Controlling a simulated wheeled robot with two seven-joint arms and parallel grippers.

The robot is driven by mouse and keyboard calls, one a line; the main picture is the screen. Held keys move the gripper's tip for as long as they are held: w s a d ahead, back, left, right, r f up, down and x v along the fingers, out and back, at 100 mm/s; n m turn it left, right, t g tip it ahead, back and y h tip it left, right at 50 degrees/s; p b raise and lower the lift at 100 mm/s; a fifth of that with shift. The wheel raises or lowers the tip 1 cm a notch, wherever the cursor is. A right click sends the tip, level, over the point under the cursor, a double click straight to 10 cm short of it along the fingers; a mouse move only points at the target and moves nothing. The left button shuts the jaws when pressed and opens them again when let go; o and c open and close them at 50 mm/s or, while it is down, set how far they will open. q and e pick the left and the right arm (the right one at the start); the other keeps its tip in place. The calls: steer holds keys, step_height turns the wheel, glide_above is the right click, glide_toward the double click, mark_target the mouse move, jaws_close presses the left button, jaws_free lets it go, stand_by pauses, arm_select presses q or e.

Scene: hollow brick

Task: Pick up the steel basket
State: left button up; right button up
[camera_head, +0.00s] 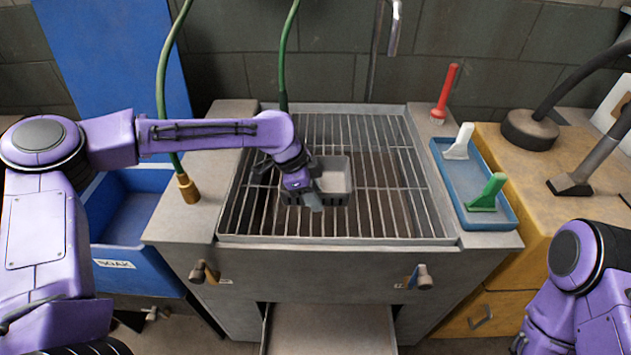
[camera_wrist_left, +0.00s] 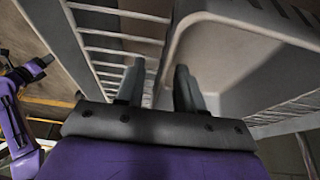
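The steel basket (camera_head: 337,172) is a small light-grey open box with dark slotted sides. It sits upright on the wire rack in the sink and looks empty. My left gripper (camera_head: 312,203) is low at the basket's front left in the head view and hides part of it. In the left wrist view, the basket (camera_wrist_left: 235,75) fills the right side. The left gripper's two fingers (camera_wrist_left: 158,88) are apart, with the basket's rim edge running between them; contact is unclear. My right gripper is out of view; only its arm shows at the lower right.
The wire rack (camera_head: 400,200) covers the sink, with free room right of the basket. A blue tray (camera_head: 487,218) holds a white and a green tool. A red brush (camera_head: 445,90) stands behind it. A green hose (camera_head: 163,80) rises at left. A blue bin (camera_head: 125,265) is lower left.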

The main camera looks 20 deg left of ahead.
arm_select(q)
steer(key=shift+d+f, duration=0.1)
steer(key=shift+f, duration=0.05)
jaws_close()
steer(key=shift+r, duration=0.2)
